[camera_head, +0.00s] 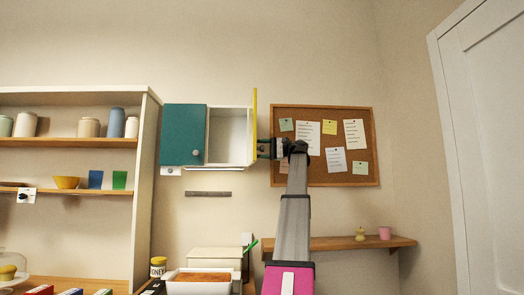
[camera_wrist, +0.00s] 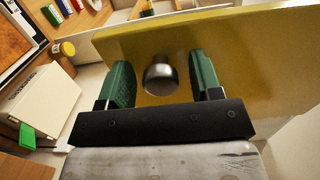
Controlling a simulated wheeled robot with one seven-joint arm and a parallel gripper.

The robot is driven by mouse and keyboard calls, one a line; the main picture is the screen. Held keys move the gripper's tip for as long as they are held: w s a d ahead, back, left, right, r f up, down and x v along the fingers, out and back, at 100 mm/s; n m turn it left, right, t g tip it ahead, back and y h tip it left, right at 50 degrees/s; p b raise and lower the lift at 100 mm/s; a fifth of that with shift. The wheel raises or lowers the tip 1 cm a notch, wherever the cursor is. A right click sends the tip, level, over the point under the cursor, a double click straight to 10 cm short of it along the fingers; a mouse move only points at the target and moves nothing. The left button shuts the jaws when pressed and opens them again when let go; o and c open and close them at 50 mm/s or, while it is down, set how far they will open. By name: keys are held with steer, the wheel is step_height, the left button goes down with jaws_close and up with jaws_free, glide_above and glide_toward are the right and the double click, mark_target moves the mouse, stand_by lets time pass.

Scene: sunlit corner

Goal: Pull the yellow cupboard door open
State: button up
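The yellow cupboard door (camera_head: 254,122) stands swung out from the wall cupboard, nearly edge-on in the head view. Its yellow face (camera_wrist: 240,45) fills much of the wrist view. A round metal knob (camera_wrist: 159,76) sits on that face. My gripper (camera_head: 263,148) is at the right side of the door. In the wrist view my gripper (camera_wrist: 161,62) is open, its two green fingers on either side of the knob with a gap on each side. The white cupboard interior (camera_head: 229,136) shows empty behind the door.
A closed teal door (camera_head: 183,134) is left of the open compartment. A cork board (camera_head: 345,172) hangs behind my arm. Below are a counter with a white tray (camera_head: 199,287) and a honey jar (camera_head: 158,267). A wooden shelf (camera_head: 335,243) is at right.

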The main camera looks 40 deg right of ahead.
steer(key=shift+d, duration=0.1)
steer(key=v, duration=1)
steer(key=shift+s+d, duration=0.25)
